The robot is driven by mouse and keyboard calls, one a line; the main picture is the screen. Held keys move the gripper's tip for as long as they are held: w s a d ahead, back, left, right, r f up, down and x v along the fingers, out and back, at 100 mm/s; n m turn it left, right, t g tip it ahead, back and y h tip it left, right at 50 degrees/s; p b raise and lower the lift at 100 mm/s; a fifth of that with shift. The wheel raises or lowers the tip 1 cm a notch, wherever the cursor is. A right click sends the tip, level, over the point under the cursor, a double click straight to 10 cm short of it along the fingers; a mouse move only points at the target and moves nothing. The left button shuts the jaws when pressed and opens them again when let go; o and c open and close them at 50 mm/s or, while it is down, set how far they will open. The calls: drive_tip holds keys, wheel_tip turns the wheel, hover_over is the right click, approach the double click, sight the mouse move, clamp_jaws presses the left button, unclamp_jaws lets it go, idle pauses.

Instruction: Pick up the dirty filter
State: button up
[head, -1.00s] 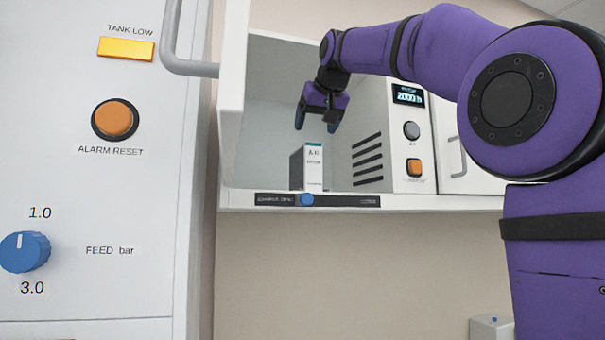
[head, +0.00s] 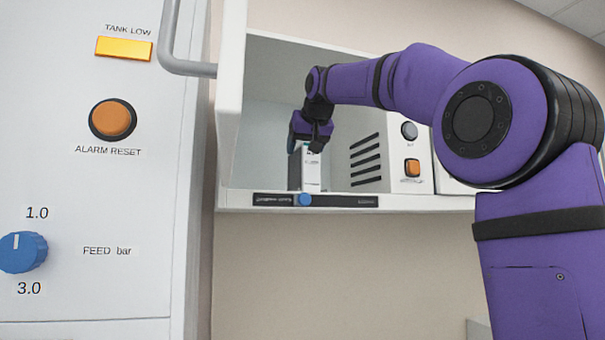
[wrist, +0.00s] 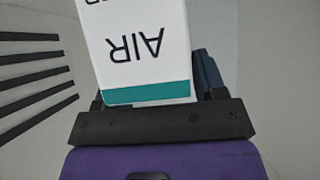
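A white box-shaped filter (head: 311,170) with a teal stripe and a grey side stands upright on the floor of the open cabinet. In the wrist view the filter (wrist: 140,45) shows the upside-down word AIR. Whether it is dirty cannot be seen. My gripper (head: 308,147) is over the filter's top, pointing down, with a dark blue finger by its left side. In the wrist view my gripper (wrist: 160,95) has one finger showing just right of the filter; the other is mostly hidden behind it. The fingers look spread, one to each side; contact is not clear.
A vented unit (head: 385,160) with an orange button stands close right of the filter. The open cabinet door (head: 231,90) stands at the left. A blue knob (head: 305,200) sits on the cabinet's front edge. A control panel (head: 90,220) fills the far left.

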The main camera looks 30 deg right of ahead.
drive_tip(key=c, duration=1)
drive_tip(key=shift+r, duration=0.15)
